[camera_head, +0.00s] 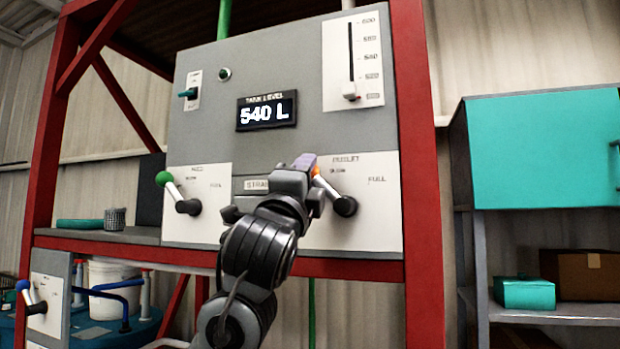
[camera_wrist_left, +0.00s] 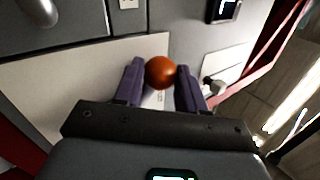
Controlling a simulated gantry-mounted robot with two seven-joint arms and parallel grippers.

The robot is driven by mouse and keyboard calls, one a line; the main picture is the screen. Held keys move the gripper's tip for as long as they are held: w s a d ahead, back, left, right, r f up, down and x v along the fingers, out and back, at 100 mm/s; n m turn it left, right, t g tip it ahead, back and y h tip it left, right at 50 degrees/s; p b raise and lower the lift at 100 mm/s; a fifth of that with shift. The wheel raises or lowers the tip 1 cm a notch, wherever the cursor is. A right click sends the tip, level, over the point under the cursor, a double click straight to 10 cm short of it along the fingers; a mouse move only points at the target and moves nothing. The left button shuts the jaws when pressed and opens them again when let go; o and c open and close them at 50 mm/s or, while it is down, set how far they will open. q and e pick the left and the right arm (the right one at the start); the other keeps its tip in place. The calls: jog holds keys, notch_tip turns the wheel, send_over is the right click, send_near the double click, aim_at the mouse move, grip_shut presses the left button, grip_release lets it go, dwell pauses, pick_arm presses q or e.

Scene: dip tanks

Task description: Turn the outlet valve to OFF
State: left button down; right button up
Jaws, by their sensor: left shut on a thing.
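The outlet valve (camera_head: 345,206) is a lever with a dark hub on the white plate at the right of the grey panel. My right gripper is not in view.
A green-knobbed feed lever (camera_head: 164,179) is on the left plate. The display (camera_head: 267,110) reads 540 L. A slider (camera_head: 351,92) is above the outlet plate. The red frame (camera_head: 419,170) stands close on the right. A blue-knobbed lever (camera_head: 23,286) is at lower left.

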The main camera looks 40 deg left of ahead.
pick_arm(q)
jog(key=c, duration=0.9)
grip_release()
jog(key=shift+c, duration=0.2)
jog(key=b+v, duration=0.2)
jog(key=v, duration=0.9)
jog(key=shift+a, duration=0.1)
